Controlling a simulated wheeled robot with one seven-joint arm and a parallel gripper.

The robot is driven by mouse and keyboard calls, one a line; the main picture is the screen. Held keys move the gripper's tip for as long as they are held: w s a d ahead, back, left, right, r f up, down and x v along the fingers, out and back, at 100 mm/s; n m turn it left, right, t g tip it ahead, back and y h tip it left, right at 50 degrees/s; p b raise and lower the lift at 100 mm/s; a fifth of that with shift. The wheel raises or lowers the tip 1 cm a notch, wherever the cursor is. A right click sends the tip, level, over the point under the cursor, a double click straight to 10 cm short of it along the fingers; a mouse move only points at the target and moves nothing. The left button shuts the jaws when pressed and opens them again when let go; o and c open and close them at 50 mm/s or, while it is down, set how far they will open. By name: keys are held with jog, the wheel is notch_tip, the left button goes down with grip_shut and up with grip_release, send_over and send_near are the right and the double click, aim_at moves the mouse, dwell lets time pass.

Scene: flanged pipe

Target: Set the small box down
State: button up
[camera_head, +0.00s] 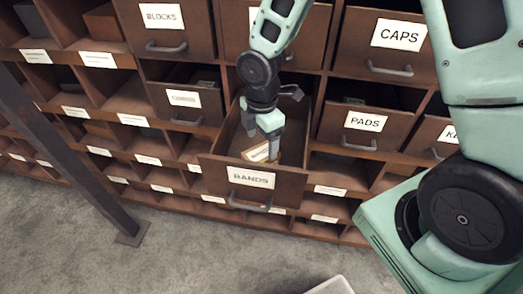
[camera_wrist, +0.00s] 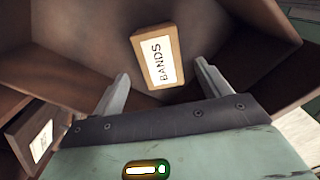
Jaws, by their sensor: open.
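The small box (camera_wrist: 156,57) is tan with a white label reading BANDS. It lies inside the open BANDS drawer (camera_head: 250,180). In the head view the box (camera_head: 258,152) shows partly, below my gripper (camera_head: 268,133), which reaches down into the drawer. In the wrist view my gripper (camera_wrist: 160,85) is open, with its two fingers spread apart on either side and the box beyond them. No finger appears to touch the box. The exact height of the fingers above the box is hard to tell.
Wooden cubbies and labelled drawers surround the open drawer, including a partly open PADS drawer (camera_head: 362,128) on the right and a CAPS drawer (camera_head: 395,45) above it. A dark slanted post (camera_head: 75,150) stands at left. A white bin edge (camera_head: 330,287) shows on the carpet.

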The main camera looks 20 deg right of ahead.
aim_at(261, 153)
notch_tip(261, 153, up, 5)
jog(key=shift+f, duration=0.15)
jog(key=s+a+r+m, duration=0.1)
jog(key=s+r, duration=0.1)
jog(key=s, duration=0.1)
jog(key=s+a+r+m, duration=0.2)
jog(key=s, duration=0.1)
jog(key=s+a+r+m, duration=0.1)
jog(key=s+r+m, duration=0.1)
jog(key=shift+s+a+r, duration=0.25)
jog(key=shift+s+a, duration=0.05)
jog(key=shift+s, duration=0.1)
jog(key=s+a+r+m, duration=0.1)
jog(key=s+r+m, duration=0.2)
jog(key=s+m, duration=0.4)
jog(key=s, duration=0.4)
jog(key=shift+a+r+y, duration=0.3)
jog(key=shift+a+r, duration=0.05)
jog(key=shift+r, duration=0.05)
